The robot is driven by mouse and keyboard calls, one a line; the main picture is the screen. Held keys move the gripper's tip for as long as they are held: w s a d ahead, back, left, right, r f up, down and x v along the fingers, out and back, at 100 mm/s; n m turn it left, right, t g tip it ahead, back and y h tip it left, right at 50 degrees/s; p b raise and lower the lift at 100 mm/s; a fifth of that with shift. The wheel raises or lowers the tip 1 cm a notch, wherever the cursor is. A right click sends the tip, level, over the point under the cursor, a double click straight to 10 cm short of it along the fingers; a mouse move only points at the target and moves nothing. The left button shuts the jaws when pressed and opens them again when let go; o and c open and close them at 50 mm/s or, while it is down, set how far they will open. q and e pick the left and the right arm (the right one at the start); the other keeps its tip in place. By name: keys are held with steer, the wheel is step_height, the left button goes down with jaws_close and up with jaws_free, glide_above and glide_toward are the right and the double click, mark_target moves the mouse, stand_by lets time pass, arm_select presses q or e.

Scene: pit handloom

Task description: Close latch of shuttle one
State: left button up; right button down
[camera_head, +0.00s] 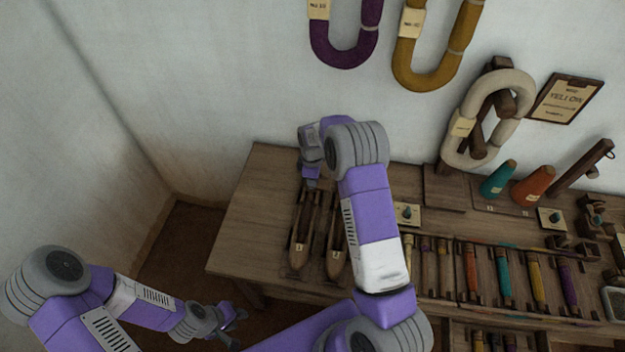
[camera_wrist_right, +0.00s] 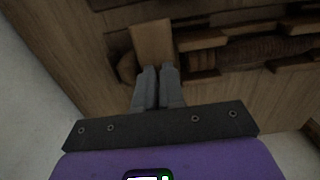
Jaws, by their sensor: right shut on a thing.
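Two wooden boat-shaped shuttles lie side by side on the table: a left one (camera_head: 300,245) and a right one (camera_head: 335,252). Each has a small pale label near its front end; I cannot read them surely. My right gripper (camera_head: 311,182) is over the far end of the left shuttle. In the right wrist view its fingers (camera_wrist_right: 158,72) are close together at a light wooden piece (camera_wrist_right: 152,40), likely the latch, which stands out from the shuttle body. The fingertips hide the contact. My left gripper (camera_head: 232,322) hangs low beside the table, away from the shuttles, its fingers apart and empty.
The wooden table (camera_head: 258,205) is bare left of the shuttles. Right of them are several coloured bobbins (camera_head: 503,275), a teal cone (camera_head: 497,180) and an orange cone (camera_head: 533,186). Yarn hanks (camera_head: 432,75) hang on the wall behind.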

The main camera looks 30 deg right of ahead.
steer(key=m+p, duration=0.1)
steer(key=m, duration=0.3)
steer(key=m+p, duration=0.1)
steer(key=m, duration=0.4)
steer(key=m+p, duration=0.1)
steer(key=m, duration=0.4)
steer(key=shift+m+p, duration=0.35)
steer(key=shift+m, duration=1.45)
steer(key=c, duration=1.5)
jaws_free()
